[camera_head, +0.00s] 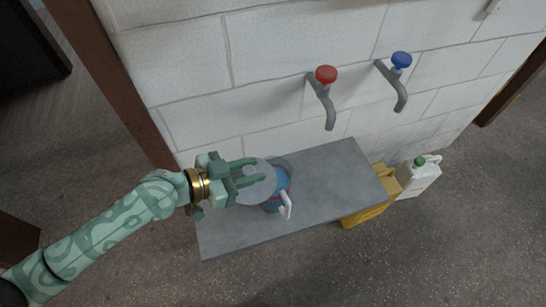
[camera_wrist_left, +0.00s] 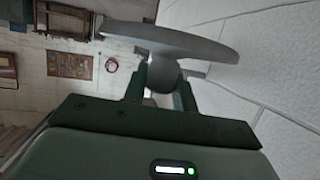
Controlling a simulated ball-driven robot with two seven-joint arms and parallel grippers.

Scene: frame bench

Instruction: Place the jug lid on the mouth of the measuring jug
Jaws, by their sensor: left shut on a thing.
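The jug lid (camera_head: 256,184) is a pale grey disc held by my left gripper (camera_head: 243,176), which is shut on it. In the left wrist view the lid (camera_wrist_left: 178,42) is seen edge-on, with its knob between the fingers (camera_wrist_left: 162,82). The measuring jug (camera_head: 282,178) is blue with a white handle (camera_head: 287,206) and stands on the grey bench. In the head view the lid overlaps the jug's left part and hides some of its mouth. I cannot tell whether the lid touches the jug. My right gripper is not in view.
The grey bench (camera_head: 335,185) is clear to the right of the jug. A red-handled tap (camera_head: 325,90) and a blue-handled tap (camera_head: 398,75) stick out from the white block wall. A yellow container (camera_head: 383,195) and a white canister with a green cap (camera_head: 418,178) stand right of the bench.

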